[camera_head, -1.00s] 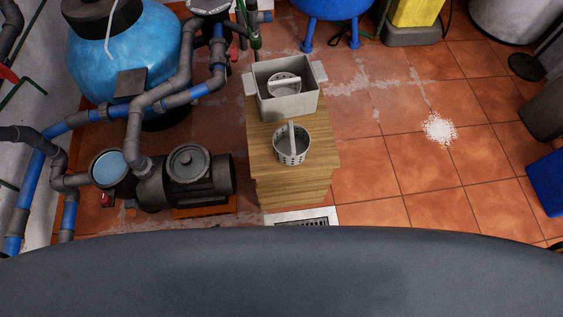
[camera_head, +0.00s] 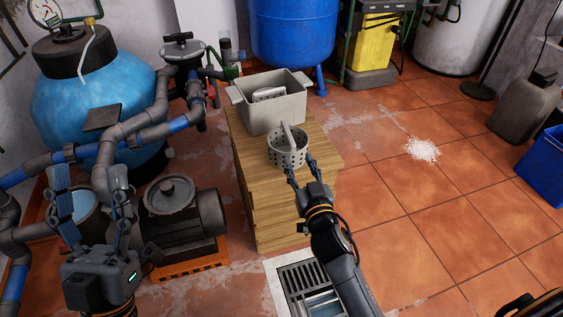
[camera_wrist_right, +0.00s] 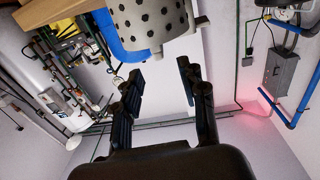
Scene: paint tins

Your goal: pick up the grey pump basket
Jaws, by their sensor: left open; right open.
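The grey pump basket (camera_head: 289,153), a perforated cup with an upright handle, stands on the near part of the wooden stand (camera_head: 290,219). My right gripper (camera_head: 302,172) is open and empty, its fingertips close to the basket's near right side. In the right wrist view the basket (camera_wrist_right: 150,22) shows at the top, beyond the fingertips of the open right gripper (camera_wrist_right: 160,82); it is not between them. Whether a fingertip touches it I cannot tell. My left gripper (camera_head: 91,205) is open and empty at the left, in front of the pump.
A grey tub (camera_head: 279,116) with a light basket-like thing (camera_head: 269,94) inside stands behind the basket. The dark pump (camera_head: 180,213), pipes and blue filter tank (camera_head: 95,97) crowd the left. A floor drain (camera_head: 303,281) lies in front; the tiled floor to the right is mostly clear.

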